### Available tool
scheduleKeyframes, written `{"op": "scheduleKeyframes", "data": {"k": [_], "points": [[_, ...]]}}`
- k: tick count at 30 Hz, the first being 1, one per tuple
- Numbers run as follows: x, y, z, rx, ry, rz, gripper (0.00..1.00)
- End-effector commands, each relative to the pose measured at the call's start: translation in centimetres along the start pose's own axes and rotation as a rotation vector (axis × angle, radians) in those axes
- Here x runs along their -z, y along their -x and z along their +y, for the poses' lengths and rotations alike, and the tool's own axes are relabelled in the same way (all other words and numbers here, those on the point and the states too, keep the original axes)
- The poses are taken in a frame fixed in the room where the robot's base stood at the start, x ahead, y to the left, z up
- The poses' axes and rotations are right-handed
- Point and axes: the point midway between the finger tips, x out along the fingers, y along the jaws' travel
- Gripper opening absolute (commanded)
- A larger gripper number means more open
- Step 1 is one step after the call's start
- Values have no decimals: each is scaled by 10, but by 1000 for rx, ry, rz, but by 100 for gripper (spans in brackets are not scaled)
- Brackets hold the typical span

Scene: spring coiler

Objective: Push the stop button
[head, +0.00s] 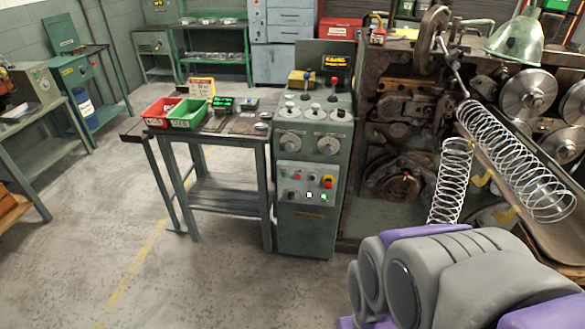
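The green-grey control cabinet (306,225) stands in the middle, left of the spring coiling machine (400,120). Its front has a light button panel (306,185). A red mushroom-shaped button on a yellow base (328,181) sits at the panel's right side. A smaller red button (297,177) sits further left on the panel. White and green buttons show lower down. The labels are too small to read, so I cannot tell which is marked stop. My grey and purple arm (450,270) fills the bottom right, apart from the panel. I cannot make out my gripper's fingers.
A workbench (225,140) with a red bin (162,112) and a green bin (188,114) adjoins the cabinet's left side. Large coil springs (515,160) hang over a chute at right. Concrete floor (200,280) in front of the cabinet and to the left is clear.

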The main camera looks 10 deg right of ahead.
Motion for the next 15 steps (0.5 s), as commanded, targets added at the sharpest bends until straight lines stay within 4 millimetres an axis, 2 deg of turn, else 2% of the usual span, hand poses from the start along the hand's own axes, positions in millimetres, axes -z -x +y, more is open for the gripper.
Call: {"op": "scheduleKeyframes", "data": {"k": [1,6,15], "points": [[0,0,0,0,0,0,13],[0,0,0,0,0,0,0],[0,0,0,0,0,0,0]]}}
